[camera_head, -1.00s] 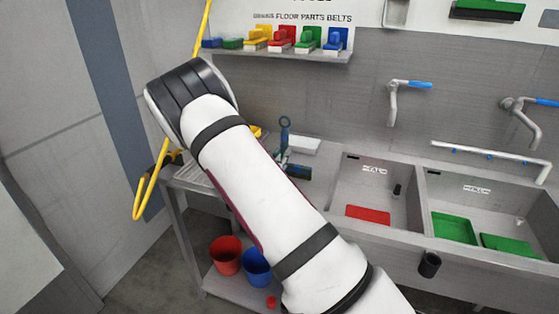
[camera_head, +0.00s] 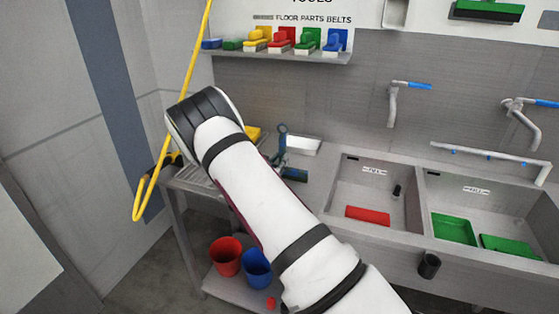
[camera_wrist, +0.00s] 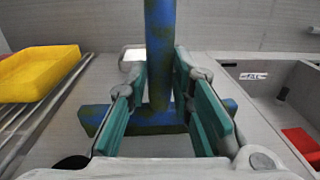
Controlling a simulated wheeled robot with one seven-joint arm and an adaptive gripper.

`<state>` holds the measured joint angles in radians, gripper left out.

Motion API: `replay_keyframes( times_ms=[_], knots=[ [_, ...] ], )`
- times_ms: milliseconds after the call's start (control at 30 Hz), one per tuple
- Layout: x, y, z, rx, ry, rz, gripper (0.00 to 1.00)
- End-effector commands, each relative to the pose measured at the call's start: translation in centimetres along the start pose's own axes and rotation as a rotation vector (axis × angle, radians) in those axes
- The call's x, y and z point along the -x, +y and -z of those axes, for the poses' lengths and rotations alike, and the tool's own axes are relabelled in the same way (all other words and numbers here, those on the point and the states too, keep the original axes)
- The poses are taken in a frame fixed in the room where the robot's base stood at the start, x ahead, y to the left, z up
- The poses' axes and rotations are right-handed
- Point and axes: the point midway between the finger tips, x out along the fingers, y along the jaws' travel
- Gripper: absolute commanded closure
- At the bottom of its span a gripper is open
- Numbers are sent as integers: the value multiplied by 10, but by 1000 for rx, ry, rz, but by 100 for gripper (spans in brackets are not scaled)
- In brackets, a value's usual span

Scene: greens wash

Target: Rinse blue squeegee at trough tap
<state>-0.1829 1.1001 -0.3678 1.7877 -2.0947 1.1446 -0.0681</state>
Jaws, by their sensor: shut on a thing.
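The blue squeegee (camera_wrist: 161,40) stands upright in the wrist view, its long handle rising out of the top of the picture. Brownish-green blotches mark its handle and crosswise head. My gripper (camera_wrist: 160,88) is shut on the handle, with a teal finger on each side. In the head view the squeegee (camera_head: 282,139) shows beyond my arm, while my gripper is mostly hidden. I cannot tell whether its head touches the counter. A trough tap (camera_head: 393,102) with a blue lever is on the wall above the left basin (camera_head: 344,190). Another tap (camera_head: 522,118) is above the right basin.
A red block (camera_head: 367,215) lies in the left basin, and green trays (camera_head: 453,228) lie in the right one. A white tray (camera_head: 303,145) and a yellow bin (camera_wrist: 40,72) are near the squeegee. A pipe (camera_head: 480,152) crosses above the right basin.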

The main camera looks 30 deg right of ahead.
Motion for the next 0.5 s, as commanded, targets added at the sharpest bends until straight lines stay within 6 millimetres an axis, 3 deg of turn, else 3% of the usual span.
replay_keyframes(
  times_ms=[67, 100, 167, 500],
  knots=[
    [0, 0, 3, 0, -1, 0, 95],
    [0, 0, 2, 0, 0, 0, 70],
    [0, 0, 2, 0, 0, 0, 59],
    [0, 0, 0, 0, 0, 0, 59]
  ],
)
